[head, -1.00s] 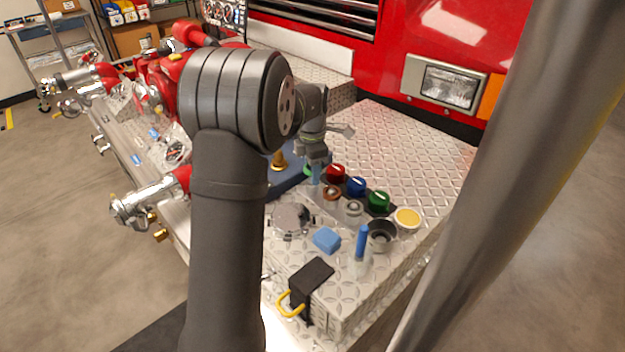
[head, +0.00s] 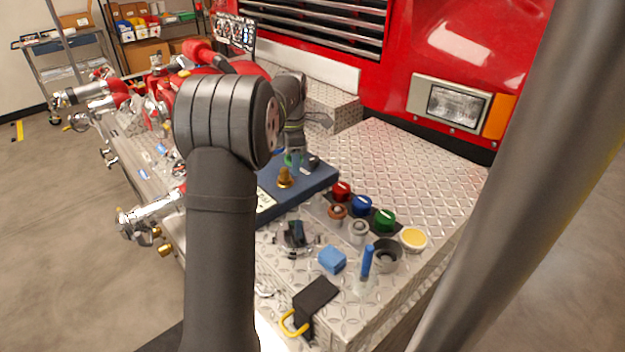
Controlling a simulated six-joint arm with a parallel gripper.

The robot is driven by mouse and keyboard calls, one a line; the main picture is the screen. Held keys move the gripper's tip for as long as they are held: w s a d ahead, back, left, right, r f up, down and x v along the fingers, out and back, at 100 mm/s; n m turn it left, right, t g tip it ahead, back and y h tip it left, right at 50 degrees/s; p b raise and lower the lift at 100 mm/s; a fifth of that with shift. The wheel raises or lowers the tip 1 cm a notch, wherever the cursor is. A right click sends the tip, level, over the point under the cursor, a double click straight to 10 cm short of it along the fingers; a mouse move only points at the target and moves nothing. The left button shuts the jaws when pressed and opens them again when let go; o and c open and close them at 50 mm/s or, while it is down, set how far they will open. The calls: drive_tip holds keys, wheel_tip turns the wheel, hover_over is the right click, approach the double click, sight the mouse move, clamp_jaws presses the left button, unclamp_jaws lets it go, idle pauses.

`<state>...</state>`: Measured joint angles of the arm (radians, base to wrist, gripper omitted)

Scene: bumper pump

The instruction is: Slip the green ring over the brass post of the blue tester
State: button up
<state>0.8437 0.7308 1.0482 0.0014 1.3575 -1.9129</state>
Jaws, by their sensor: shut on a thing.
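The blue tester (head: 312,184) lies on the diamond-plate deck, partly hidden behind my arm. Its brass post (head: 285,178) stands upright near the middle of the visible part, with nothing around it. My gripper (head: 294,163) points down just behind and slightly right of the post. It is shut on the green ring (head: 288,158), of which only a small green part shows. The ring looks apart from the post; its height above the tester is hard to tell.
A dark knob (head: 313,162) is on the tester's far side. Red (head: 341,190), blue (head: 362,204) and green (head: 384,219) knobs stand to the right. A blue block (head: 332,260), an upright blue rod (head: 366,262) and a yellow-topped disc (head: 413,239) are nearer. The deck at the right rear is clear.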

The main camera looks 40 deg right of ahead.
sight(284, 168)
drive_tip(key=w, duration=0.1)
drive_tip(key=w+a+r, duration=0.1)
drive_tip(key=w, duration=0.1)
drive_tip(key=shift+r, duration=0.2)
drive_tip(key=shift+f, duration=1.9)
drive_tip(key=shift+f, duration=0.15)
drive_tip(key=shift+f, duration=0.25)
drive_tip(key=shift+f, duration=0.45)
drive_tip(key=shift+f, duration=0.35)
drive_tip(key=shift+f, duration=0.25)
drive_tip(key=shift+f, duration=0.4)
drive_tip(key=shift+a+f, duration=0.15)
drive_tip(key=shift+f, duration=0.25)
idle(0.4)
